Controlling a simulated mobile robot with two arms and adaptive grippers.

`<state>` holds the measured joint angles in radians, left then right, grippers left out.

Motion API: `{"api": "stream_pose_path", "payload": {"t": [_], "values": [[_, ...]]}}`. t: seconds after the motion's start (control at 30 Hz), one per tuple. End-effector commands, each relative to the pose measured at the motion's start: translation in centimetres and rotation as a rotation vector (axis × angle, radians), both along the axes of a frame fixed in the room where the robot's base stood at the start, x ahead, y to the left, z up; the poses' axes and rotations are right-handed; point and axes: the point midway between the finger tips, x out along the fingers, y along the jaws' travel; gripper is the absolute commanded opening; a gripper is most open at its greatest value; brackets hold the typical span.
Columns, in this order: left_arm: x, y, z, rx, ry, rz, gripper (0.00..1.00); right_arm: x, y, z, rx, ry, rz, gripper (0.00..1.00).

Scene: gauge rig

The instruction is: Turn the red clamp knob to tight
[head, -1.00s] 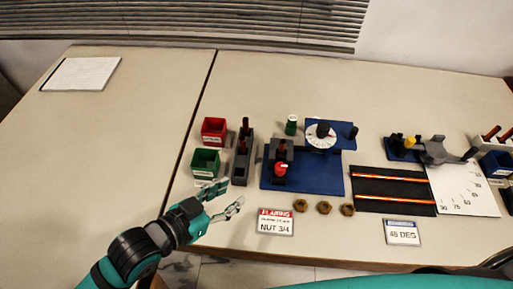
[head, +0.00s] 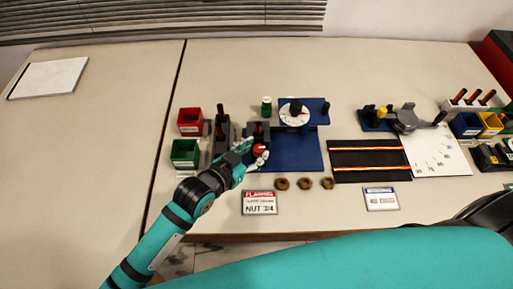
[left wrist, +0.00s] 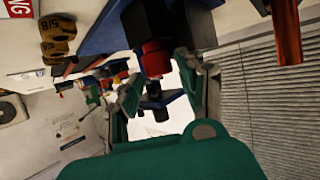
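The red clamp knob (head: 260,149) sits on the near left part of the blue base plate (head: 296,155), by a dark clamp block (head: 256,130). My left gripper (head: 253,154) is at the knob, with its fingers either side of it in the head view. In the left wrist view the red knob (left wrist: 155,58) shows between two spread fingers (left wrist: 158,88), with gaps beside it. I cannot tell whether a finger touches it. The fingers hide part of the knob and any mark of its setting. My right gripper is not in view.
Red (head: 190,121) and green (head: 185,152) bins and a dark holder (head: 221,137) stand left of the plate. A white dial (head: 295,113) stands behind. Several brass nuts (head: 305,183) and a nut sign (head: 259,202) lie in front. A black mat (head: 370,160) lies right.

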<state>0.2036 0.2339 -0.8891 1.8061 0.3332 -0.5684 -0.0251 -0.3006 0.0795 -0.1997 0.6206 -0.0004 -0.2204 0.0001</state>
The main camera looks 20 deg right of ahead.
Motion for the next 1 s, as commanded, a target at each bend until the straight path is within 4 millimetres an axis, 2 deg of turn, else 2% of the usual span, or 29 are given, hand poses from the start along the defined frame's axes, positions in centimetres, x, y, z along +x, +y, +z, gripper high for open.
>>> {"api": "stream_pose_path", "payload": {"t": [0.13, 0.43, 0.73, 1.0], "values": [[0.56, -0.88, -0.41, 0.0, 0.0, -0.001, 0.39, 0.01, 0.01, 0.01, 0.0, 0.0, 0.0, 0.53], [0.68, -1.02, -0.49, 0.0, -0.001, -0.001, 0.39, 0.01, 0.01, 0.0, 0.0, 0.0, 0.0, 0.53], [0.67, -0.98, -0.5, 0.001, -0.001, 0.0, 0.01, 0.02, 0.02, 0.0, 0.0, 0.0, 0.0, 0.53], [0.88, -1.03, -0.6, 0.001, -0.009, -0.07, 0.0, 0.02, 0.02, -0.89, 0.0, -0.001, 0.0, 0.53]]}}
